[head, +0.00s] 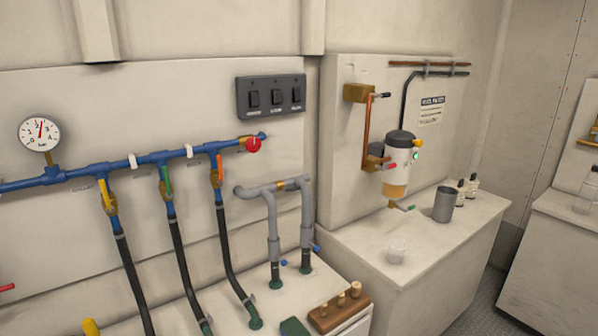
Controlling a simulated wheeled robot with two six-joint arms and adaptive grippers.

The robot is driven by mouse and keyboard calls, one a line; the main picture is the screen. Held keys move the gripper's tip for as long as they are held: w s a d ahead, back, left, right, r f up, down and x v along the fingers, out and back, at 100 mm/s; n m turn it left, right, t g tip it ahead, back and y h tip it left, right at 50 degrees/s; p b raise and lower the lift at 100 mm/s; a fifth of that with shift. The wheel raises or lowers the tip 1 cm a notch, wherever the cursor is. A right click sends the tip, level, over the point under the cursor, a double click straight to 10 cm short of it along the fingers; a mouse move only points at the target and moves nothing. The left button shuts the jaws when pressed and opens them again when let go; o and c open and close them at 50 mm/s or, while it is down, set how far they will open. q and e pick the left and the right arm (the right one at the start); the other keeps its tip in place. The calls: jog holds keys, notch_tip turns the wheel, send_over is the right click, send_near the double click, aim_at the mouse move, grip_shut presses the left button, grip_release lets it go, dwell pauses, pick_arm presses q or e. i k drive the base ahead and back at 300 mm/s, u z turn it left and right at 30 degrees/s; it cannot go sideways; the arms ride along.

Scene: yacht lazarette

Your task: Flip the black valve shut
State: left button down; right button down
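A small black lever (382,95) sticks out to the right from a brass-coloured block (357,93) at the top left of the right-hand wall panel; it appears to be the black valve. A copper pipe (367,125) runs down from near it to a second valve with a red lever (390,168). That valve sits beside a black-topped filter canister (398,160). Whether the black valve is open or shut cannot be told at this size. Neither of my grippers is in view.
A blue manifold (75,172) with yellow, green and orange levers runs along the left panel, below black switches (277,96). A metal cup (443,204), clear cup (397,250) and small bottles (466,188) stand on the right counter (440,265). Grey pipes (272,215) rise left of it.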

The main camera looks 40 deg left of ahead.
aim_at(291, 189)
jog(key=u, duration=0.6)
jog(key=i, duration=0.75)
jog(key=u, duration=1.25)
jog(key=i, duration=0.35)
jog(key=u, duration=0.3)
